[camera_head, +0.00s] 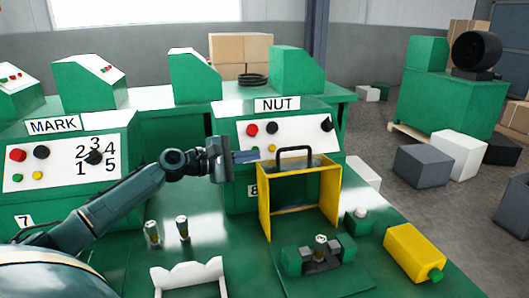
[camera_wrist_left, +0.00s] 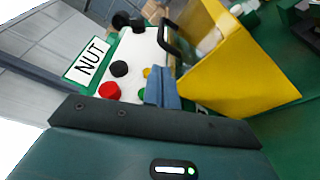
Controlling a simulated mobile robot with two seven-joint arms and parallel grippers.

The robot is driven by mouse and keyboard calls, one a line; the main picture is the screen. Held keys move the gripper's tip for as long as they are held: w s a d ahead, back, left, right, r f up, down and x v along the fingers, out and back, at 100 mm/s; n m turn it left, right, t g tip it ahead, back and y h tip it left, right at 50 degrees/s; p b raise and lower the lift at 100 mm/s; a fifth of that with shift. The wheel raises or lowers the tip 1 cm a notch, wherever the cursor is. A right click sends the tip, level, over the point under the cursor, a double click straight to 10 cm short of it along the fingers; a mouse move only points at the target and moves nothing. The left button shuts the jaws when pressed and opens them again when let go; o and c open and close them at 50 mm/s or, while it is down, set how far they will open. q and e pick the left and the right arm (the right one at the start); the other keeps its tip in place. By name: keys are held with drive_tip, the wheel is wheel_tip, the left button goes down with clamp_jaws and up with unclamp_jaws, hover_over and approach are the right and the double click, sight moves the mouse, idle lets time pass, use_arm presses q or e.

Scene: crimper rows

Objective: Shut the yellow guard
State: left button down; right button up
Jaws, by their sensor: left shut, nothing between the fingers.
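The yellow guard (camera_head: 264,212) stands upright in front of the NUT machine (camera_head: 277,104), with a black handle (camera_head: 295,149) on its top edge. The guard's frame is behind the green fixture (camera_head: 292,262), which stands uncovered. My left gripper (camera_head: 247,156) is shut and empty, left of the handle, with its fingers pointing right towards it. A small gap shows between fingertips and handle. In the left wrist view the shut blue fingers (camera_wrist_left: 162,88) are below the handle (camera_wrist_left: 168,42), and the guard (camera_wrist_left: 240,65) fills the right side. My right gripper is out of view.
The MARK machine (camera_head: 68,157) stands at left. Two small metal-topped parts (camera_head: 183,228) and a white holder (camera_head: 190,277) are on the green table. A yellow block with a green knob (camera_head: 412,250) lies at right, and a small button box (camera_head: 358,221) sits beside the guard.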

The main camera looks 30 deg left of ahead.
sight(265, 163)
use_arm(q)
drive_tip(key=shift+p+x, duration=0.3)
drive_tip(key=shift+x, duration=1.95)
drive_tip(key=shift+d, duration=0.1)
